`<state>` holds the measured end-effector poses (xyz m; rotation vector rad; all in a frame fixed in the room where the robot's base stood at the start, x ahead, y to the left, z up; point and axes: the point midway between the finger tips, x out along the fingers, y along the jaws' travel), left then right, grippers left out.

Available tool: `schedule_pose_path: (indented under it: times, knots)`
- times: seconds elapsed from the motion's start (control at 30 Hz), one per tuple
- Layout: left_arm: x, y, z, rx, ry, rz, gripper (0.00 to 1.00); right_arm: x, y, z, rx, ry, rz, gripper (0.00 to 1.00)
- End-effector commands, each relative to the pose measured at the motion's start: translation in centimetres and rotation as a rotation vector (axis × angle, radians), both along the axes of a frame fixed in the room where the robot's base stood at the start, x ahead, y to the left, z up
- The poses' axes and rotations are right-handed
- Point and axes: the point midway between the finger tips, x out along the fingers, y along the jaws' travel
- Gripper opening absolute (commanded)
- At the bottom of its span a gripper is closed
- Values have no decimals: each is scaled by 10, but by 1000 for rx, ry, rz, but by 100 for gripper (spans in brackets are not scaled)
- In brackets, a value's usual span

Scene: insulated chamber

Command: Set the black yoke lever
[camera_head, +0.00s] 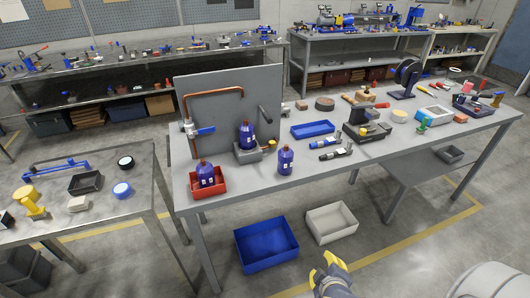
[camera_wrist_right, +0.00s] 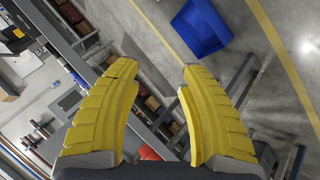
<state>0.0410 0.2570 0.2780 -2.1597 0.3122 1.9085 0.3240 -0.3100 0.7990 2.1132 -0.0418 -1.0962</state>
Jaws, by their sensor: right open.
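A short black lever (camera_head: 265,115) sticks out from the right part of the upright grey panel (camera_head: 222,88) on the main table, tilted. It is the black lever that I can make out, but its yoke is too small to tell. My right gripper (camera_head: 325,268) is at the bottom of the head view, in front of the table and well away from the panel. In the right wrist view its yellow fingers (camera_wrist_right: 156,75) are apart with nothing between them. My left gripper is not in view.
A copper pipe with a blue-handled valve (camera_head: 205,131) is on the panel. Blue bottles (camera_head: 285,161), a red bin (camera_head: 207,188) and a blue tray (camera_head: 312,129) are near it.

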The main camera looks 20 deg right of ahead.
Motion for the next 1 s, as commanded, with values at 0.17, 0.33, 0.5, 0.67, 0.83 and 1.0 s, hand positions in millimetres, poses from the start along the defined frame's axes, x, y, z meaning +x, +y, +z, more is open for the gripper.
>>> schedule_pose_path:
  times: [0.17,0.33,0.5,0.67,0.83,1.0]
  knots:
    - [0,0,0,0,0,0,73,40,1,20,68,-126,-31,41]
    - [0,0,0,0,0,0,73,80,3,37,151,-248,-59,41]
    - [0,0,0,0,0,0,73,135,6,66,275,-408,-84,41]
    - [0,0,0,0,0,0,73,202,8,114,460,-603,-101,41]
    - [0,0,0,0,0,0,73,262,7,171,669,-772,-100,41]
    - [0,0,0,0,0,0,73,300,5,216,831,-873,-89,41]
